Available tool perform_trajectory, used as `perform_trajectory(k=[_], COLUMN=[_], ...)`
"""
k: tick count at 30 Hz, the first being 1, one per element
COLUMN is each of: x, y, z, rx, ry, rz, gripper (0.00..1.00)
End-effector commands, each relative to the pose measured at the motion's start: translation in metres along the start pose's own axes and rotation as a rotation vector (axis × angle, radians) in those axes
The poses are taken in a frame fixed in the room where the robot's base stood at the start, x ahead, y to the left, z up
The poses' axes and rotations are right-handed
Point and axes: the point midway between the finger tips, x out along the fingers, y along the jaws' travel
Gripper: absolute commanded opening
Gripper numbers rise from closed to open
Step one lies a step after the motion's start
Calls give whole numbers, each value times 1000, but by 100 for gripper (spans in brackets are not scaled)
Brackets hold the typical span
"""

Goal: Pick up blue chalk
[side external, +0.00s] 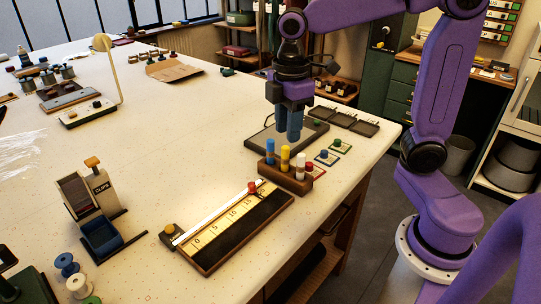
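The blue chalk (270,147) stands upright at the left end of a brown wooden block (284,178) in the side external view. A yellow chalk (285,156) and a white one (300,163) stand to its right in the same block. My gripper (293,138) points down above and behind the block, a little to the right of the blue chalk in the picture. Its blue-grey fingers look close together, but whether there is a gap between them is too small to tell. No chalk is visible in it.
A ruler board (235,228) with a red-knobbed white strip lies in front of the block. Small coloured pieces on cards (327,158) sit to the right, near the table edge. A grey board (262,140) lies behind.

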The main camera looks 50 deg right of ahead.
Motion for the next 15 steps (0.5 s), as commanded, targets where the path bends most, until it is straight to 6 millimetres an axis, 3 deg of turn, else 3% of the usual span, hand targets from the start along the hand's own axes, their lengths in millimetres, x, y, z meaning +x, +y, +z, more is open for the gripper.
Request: perform_trajectory(k=[1,6,10,15], x=[-6,-24,-34,-40], y=[20,73,101,118], z=[0,11,23,33], rx=[-2,-40,-63,-80], ry=[-1,-6,-8,-9], rz=[1,-3,-5,-7], gripper=[35,35,35,35])
